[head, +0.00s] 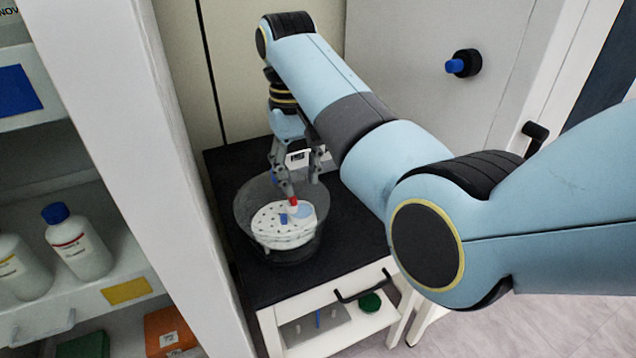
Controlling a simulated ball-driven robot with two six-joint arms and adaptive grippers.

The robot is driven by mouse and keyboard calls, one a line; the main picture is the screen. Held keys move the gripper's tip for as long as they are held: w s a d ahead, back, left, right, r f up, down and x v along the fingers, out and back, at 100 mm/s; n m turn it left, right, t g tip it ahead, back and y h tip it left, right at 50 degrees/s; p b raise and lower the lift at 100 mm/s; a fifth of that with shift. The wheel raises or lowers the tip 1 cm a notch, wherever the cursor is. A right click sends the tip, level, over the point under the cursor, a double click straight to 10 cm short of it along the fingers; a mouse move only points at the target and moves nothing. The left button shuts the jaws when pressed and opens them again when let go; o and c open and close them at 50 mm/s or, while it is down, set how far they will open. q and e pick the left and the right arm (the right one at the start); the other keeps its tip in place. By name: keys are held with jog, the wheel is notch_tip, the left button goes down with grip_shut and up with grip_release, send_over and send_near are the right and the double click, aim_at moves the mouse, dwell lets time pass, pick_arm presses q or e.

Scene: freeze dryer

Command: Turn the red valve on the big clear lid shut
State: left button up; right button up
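The big clear lid (243,208) is a see-through drum on the black top of a low white cabinet. A white disc with small dark holes shows through it. The small red valve (293,203) is at the lid, just under my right gripper (296,182). The gripper points down with its fingers spread on either side above the red valve. It looks open and empty, and I see no contact with the valve. A blue piece (284,218) shows beside the red valve. My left gripper is not in view.
A white shelf unit with white bottles (78,245) stands at the left, its side panel close to the cabinet. A grey door with a blue knob (455,66) is behind. The cabinet's black top (285,285) is bare in front of the lid.

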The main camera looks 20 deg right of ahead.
jog(key=w+r, duration=0.4)
jog(key=r, duration=0.1)
jog(key=shift+t, duration=0.4)
jog(key=f, duration=0.6)
jog(key=f+p, duration=0.1)
jog(key=f, duration=0.2)
jog(key=shift+s+a+f, duration=0.15)
jog(key=shift+s+a, duration=0.15)
jog(key=shift+a, duration=0.05)
jog(key=shift+f, duration=0.65)
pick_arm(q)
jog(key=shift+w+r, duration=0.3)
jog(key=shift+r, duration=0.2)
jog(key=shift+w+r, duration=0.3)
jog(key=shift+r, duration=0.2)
pick_arm(e)
jog(key=shift+c, duration=0.8)
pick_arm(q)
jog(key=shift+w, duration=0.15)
pick_arm(e)
grip_shut()
